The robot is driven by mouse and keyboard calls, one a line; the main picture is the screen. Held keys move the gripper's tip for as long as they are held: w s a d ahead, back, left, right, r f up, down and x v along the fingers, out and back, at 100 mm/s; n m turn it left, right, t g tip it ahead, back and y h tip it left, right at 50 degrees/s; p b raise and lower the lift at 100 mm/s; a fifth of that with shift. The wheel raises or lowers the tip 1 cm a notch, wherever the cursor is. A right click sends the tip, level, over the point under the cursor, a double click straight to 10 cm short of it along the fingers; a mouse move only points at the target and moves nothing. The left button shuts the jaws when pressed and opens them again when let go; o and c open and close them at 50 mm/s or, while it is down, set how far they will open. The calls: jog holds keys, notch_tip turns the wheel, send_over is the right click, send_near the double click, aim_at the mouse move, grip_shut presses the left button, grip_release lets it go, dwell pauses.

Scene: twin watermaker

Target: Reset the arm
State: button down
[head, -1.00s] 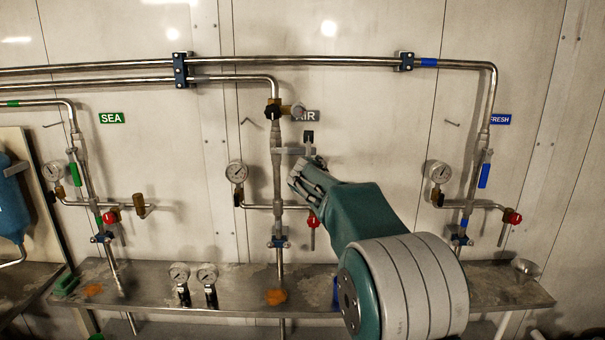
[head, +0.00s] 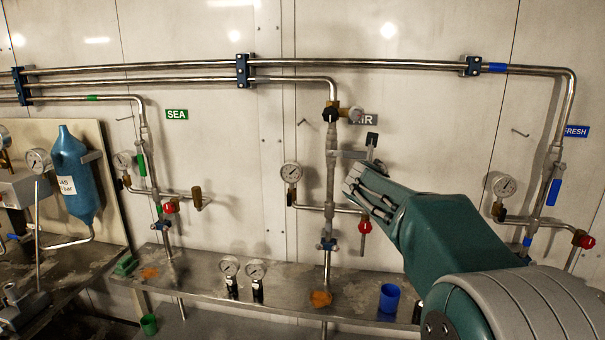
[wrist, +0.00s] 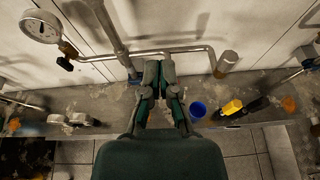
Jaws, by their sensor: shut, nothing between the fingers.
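My arm reaches in from the lower right of the head view. My gripper (head: 362,187) is grey and teal, in front of the wall just right of the AIR pipe (head: 330,175). It is shut and empty. In the wrist view my gripper (wrist: 161,92) points towards the wall, its fingers over the back edge of the steel bench. The gripper overlaps the pipework in the picture; I cannot tell whether it touches anything.
The steel bench (head: 205,285) runs below the pipes. It bears a blue cup (head: 389,298) and two small gauges (head: 243,272). A yellow and black tool (wrist: 235,107) lies right of the cup (wrist: 198,108). A blue bottle (head: 75,175) is at the left.

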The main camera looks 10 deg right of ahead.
jog(key=s+a+f+m+g, duration=0.2)
jog(key=s+m, duration=0.7)
jog(key=s, duration=0.2)
jog(key=s+a+f+m+g, duration=0.1)
jog(key=s+f+m+g, duration=0.1)
jog(key=s+m, duration=0.85)
jog(key=s+a+f+m+g+y, duration=0.1)
jog(key=s+f+m, duration=0.4)
jog(key=s, duration=0.5)
jog(key=s+a+f+m+g+y, duration=0.2)
jog(key=s+a+f+m, duration=0.3)
jog(key=s, duration=0.5)
jog(key=shift+a+f+m+g+y, duration=0.2)
jog(key=shift+a+m+g+y, duration=0.1)
jog(key=shift+m+y, duration=0.7)
